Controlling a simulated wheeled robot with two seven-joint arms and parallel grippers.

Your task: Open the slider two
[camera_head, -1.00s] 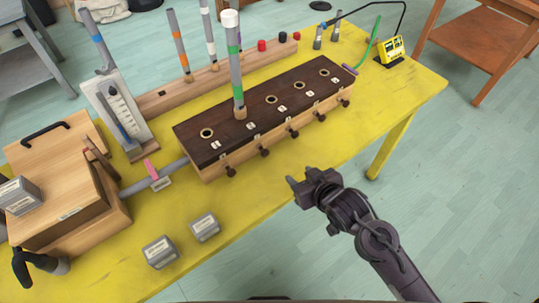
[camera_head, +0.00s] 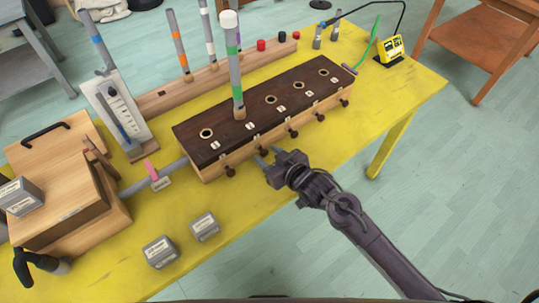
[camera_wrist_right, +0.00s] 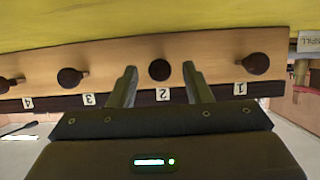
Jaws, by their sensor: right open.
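The long wooden box with a dark top (camera_head: 300,95) stands on the yellow table, with a row of dark round knobs along its front. The second slider's knob (camera_wrist_right: 159,69) sits above the label 2 in the wrist view, and the wooden front around it looks flush. My right gripper (camera_wrist_right: 160,75) is open, with one finger on each side of this knob and gaps showing on both sides. In the head view my right gripper (camera_head: 268,156) is at the box front by the second knob, partly covering that area. My left gripper is not in view.
Slider one's knob (camera_wrist_right: 258,64) and slider three's knob (camera_wrist_right: 69,77) flank the fingers. A striped tube (camera_head: 235,75) stands upright in a top hole. Two grey blocks (camera_head: 160,252) (camera_head: 205,227) lie on the table in front. The table's front right is clear.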

